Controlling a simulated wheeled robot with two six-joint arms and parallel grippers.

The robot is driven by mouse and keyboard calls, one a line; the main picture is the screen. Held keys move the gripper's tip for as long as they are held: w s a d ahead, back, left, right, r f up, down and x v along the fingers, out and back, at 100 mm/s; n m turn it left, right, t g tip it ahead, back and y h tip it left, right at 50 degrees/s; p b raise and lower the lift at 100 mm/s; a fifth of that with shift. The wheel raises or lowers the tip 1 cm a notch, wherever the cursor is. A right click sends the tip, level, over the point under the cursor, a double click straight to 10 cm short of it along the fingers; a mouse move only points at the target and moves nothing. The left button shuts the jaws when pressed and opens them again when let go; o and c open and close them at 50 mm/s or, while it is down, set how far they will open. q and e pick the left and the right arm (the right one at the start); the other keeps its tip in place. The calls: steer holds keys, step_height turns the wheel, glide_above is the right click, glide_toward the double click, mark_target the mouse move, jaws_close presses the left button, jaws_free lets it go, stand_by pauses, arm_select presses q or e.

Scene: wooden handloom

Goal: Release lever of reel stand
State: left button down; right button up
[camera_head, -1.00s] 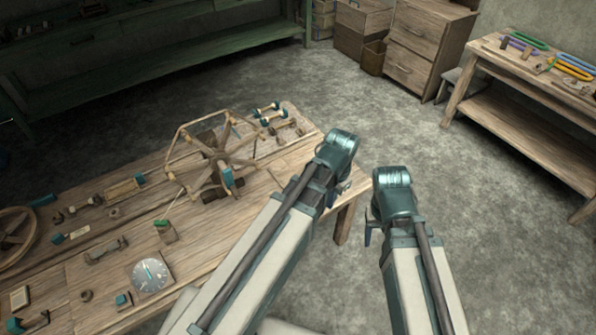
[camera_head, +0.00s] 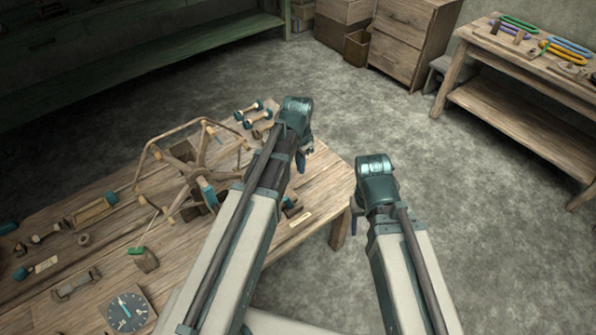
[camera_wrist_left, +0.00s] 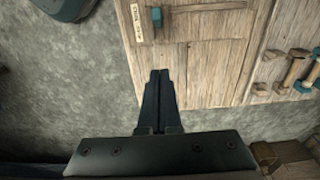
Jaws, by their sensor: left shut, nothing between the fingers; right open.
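The wooden reel stand (camera_head: 186,205) carries a many-spoked reel on the workbench, partly behind my left arm. A teal grip (camera_head: 208,191) shows at its near side. A small teal-ended part (camera_head: 289,205) sits by a pale label (camera_head: 300,219) near the bench's right end. In the left wrist view a teal-tipped lever-like part (camera_wrist_left: 156,19) stands beside a label (camera_wrist_left: 136,21); I cannot tell for certain that it is the release lever. My left gripper (camera_wrist_left: 160,76) is shut and empty, apart from that part. My right gripper (camera_head: 353,224) is open, pointing down beyond the bench's right end.
The workbench (camera_head: 325,190) also bears a dial (camera_head: 127,311), a small block with a green-tipped rod (camera_head: 146,260), and spools (camera_head: 250,109) at the back. Open floor (camera_head: 430,240) lies to the right. A second bench (camera_head: 525,125) stands farther right.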

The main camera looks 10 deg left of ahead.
mark_target(287, 197)
arm_select(q)
steer(key=f+b, duration=0.3)
steer(key=s+a+f+b, duration=0.1)
steer(key=f+b, duration=0.2)
steer(key=s+f+b, duration=0.1)
steer(key=f+b, duration=0.2)
steer(key=f, duration=0.1)
steer(key=shift+s+a+b, duration=0.25)
steer(key=shift+a+b, duration=0.05)
steer(key=shift+a, duration=0.05)
steer(key=shift+s+a, duration=0.1)
steer(key=shift+a, duration=0.05)
steer(key=shift+f, duration=0.1)
steer(key=shift+s+a+f+t+h+b, duration=0.2)
steer(key=shift+s+a, duration=0.15)
steer(key=shift+s, duration=0.15)
steer(key=shift+s+a+f+t+h+b, duration=0.1)
steer(key=shift+s+a+t+b, duration=0.15)
steer(key=shift+s, duration=0.25)
steer(key=shift+a+r, duration=0.1)
steer(key=shift+w, duration=0.15)
